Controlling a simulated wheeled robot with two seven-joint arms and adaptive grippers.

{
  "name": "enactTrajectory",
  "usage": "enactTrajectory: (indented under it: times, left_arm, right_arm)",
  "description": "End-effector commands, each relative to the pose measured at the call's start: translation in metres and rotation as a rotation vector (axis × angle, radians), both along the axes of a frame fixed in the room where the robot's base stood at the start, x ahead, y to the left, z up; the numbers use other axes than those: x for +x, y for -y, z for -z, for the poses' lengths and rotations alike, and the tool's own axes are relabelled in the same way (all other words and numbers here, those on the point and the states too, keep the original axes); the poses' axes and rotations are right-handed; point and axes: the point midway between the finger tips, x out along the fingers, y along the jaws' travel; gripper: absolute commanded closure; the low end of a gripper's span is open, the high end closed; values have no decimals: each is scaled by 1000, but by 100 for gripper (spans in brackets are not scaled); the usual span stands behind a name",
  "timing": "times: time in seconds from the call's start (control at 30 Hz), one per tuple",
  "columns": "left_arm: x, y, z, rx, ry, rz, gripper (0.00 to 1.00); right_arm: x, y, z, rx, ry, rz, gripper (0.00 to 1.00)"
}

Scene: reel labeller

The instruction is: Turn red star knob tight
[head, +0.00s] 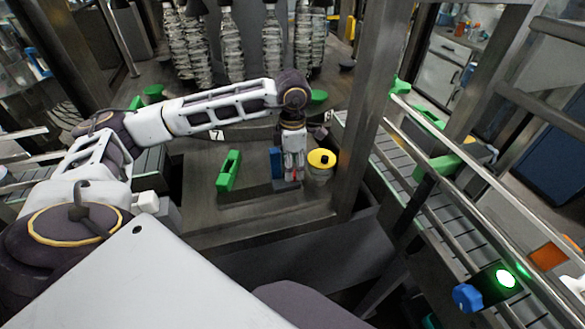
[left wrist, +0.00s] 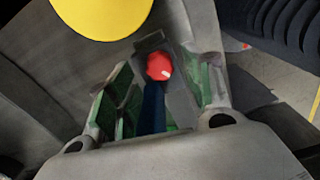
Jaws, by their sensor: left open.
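The red star knob (left wrist: 160,66) shows in the left wrist view as a small red, rounded shape with a pale mark on its edge. It is between the two fingers of my left gripper (left wrist: 163,82), with a gap visible on each side. In the head view my left gripper (head: 293,168) points down over the deck, its fingers apart, with a small bit of red low between them. The fingers hide most of the knob there. A blue part (left wrist: 153,108) shows below the knob in the wrist view. My right gripper is not in view.
A yellow-topped cylinder (head: 321,158) stands close to the right of my left gripper. A blue block (head: 276,160) is just left of it. A green block (head: 229,171) stands further left. A metal post (head: 371,100) rises on the right, before a railed conveyor (head: 425,195).

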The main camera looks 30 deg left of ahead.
Motion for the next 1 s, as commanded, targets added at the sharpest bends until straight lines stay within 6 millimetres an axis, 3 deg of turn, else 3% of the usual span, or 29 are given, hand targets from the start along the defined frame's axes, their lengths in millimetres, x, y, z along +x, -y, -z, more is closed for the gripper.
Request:
enactTrajectory:
  times: [0.23, 0.63, 1.0]
  left_arm:
    - [0, 0, 19, 1, -1, 0, 49]
    - [0, 0, 23, 1, 1, -1, 50]
    - [0, 0, 23, 1, 1, -1, 95]
  right_arm:
    - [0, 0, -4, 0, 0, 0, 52]
    - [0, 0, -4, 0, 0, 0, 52]
    - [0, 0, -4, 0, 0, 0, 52]
